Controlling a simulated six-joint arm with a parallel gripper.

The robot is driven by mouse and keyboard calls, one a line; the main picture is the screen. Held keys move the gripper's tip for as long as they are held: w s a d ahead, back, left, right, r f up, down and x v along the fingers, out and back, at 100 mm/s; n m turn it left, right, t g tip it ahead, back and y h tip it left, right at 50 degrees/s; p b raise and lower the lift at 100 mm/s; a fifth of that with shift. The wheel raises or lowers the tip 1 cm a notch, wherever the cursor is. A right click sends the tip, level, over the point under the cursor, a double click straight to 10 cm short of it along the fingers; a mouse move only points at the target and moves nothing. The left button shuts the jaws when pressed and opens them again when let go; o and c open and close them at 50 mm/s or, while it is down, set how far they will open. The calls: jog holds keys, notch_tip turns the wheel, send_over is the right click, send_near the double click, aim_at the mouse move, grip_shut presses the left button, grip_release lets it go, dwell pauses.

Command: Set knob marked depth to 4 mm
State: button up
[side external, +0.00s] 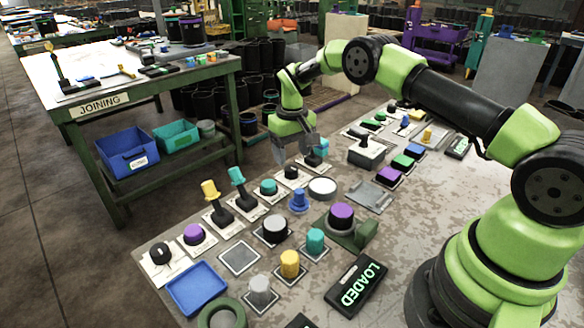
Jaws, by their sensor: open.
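No label reading "depth" and no mm scale is legible, so I cannot tell which control is the depth knob. A black knob (160,252) sits on a white plate at the table's front left corner. A purple knob (193,233) on a similar plate is just right of it. A teal knob (268,187) and a small black knob (291,172) stand farther back in that row. My gripper (294,156) is open and points down above the row's far end, near the small black knob and a teal piece (321,146). It holds nothing visible.
Yellow (210,190) and teal (237,176) levers stand upright in the row. Several coloured cylinders, a blue tray (196,288), a green ring (221,313) and a black "LOADED" sign (356,285) crowd the front. A grey box with a lever (367,154) is right of my gripper.

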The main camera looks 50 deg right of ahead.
aim_at(292, 168)
jog(key=shift+f, duration=2.4)
jog(key=shift+c, duration=0.2)
jog(key=c, duration=0.9)
